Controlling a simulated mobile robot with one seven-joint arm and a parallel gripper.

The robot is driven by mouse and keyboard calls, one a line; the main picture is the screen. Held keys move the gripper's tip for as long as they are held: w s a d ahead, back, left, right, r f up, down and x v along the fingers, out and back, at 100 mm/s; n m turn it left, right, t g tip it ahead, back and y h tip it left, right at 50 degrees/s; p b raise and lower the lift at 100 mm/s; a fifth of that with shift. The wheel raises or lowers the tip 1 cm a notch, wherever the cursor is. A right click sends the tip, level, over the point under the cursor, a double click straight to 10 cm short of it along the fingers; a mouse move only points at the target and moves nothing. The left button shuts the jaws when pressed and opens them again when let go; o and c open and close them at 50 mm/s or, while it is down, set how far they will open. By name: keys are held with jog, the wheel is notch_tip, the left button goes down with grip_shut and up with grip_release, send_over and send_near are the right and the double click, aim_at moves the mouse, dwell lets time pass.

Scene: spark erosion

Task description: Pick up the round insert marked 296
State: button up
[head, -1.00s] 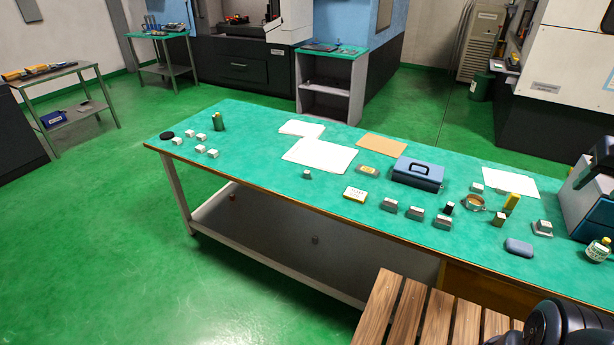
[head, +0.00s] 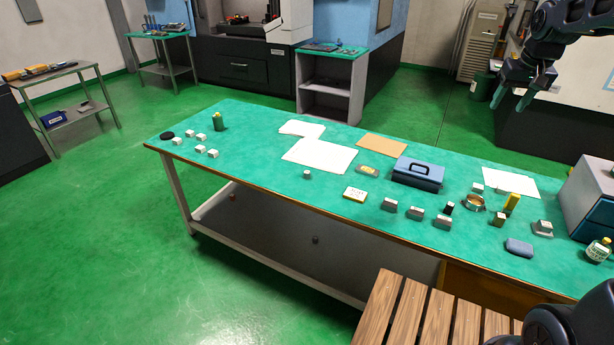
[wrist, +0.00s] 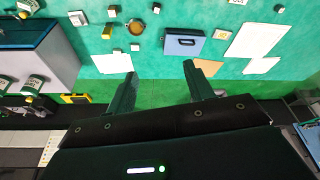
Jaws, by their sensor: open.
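No marking 296 is legible in either view. A small grey round piece (head: 307,174) stands alone on the green bench top (head: 250,150), in front of the white sheets; it may be an insert. My gripper (head: 511,101) is open and empty, raised above the far right side of the bench. In the wrist view its two fingers (wrist: 159,70) are spread apart with nothing between them, and the bench lies beyond.
A blue case (head: 418,173), several small blocks (head: 416,213), a brass-coloured ring (head: 474,202) and a yellow block (head: 512,202) crowd the bench's right half. White blocks (head: 201,149) and a green bottle (head: 218,122) stand at left. A slatted wooden surface (head: 400,310) is close in front.

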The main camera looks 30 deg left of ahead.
jog(key=w+a+f+n, duration=0.1)
jog(key=w+a+f, duration=0.1)
jog(key=w+a, duration=0.35)
jog(key=w+a+f+n, duration=0.1)
jog(key=w+a+f, duration=0.1)
jog(key=a, duration=0.7)
jog(key=n+g, duration=0.2)
jog(key=n, duration=0.3)
send_over(307, 172)
notch_tip(307, 172, down, 36)
jog(key=shift+d, duration=0.1)
jog(key=shift+f, duration=2.6)
jog(key=shift+c, duration=0.4)
grip_shut()
